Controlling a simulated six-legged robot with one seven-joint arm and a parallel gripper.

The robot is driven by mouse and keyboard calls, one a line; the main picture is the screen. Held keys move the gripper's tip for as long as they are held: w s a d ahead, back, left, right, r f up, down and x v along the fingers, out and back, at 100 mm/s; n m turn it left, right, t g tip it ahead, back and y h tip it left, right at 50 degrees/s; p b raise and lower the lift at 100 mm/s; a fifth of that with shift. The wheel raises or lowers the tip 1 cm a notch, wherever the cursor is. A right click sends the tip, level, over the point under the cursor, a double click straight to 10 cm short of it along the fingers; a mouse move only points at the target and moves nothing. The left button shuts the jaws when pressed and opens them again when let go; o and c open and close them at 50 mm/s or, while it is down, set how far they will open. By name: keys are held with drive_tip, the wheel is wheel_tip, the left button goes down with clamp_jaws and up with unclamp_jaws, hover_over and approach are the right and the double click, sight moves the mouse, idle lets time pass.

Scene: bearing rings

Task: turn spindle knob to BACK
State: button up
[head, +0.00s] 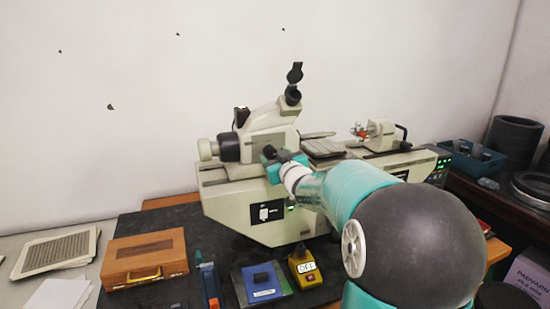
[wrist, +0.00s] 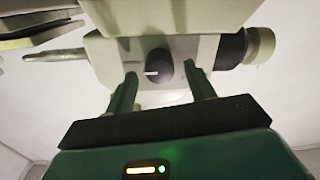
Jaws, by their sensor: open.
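The spindle knob (wrist: 163,73) is a round black knob with a white pointer line, on the cream measuring machine (head: 236,205). In the wrist view its white line points left. My gripper (wrist: 161,76) is open, with one green finger on each side of the knob. I cannot tell whether the fingers touch it. No BACK mark is readable.
A black drum with a cream end knob (wrist: 262,45) is close to the right finger. On the dark mat stand a wooden box (head: 145,259), a blue tray (head: 262,284) and a yellow box labelled OFF (head: 303,270). Dark rings (head: 514,138) lie at the right.

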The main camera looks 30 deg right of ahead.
drive_tip(key=c, duration=1)
drive_tip(key=shift+o, duration=0.2)
drive_tip(key=shift+n, duration=0.3)
drive_tip(key=n, duration=0.4)
drive_tip(key=shift+a, duration=0.1)
drive_tip(key=n, duration=0.4)
drive_tip(key=shift+n, duration=0.3)
drive_tip(key=n, duration=0.4)
drive_tip(key=shift+g, duration=0.3)
drive_tip(key=shift+n+h, duration=0.3)
drive_tip(key=shift+n, duration=1.8)
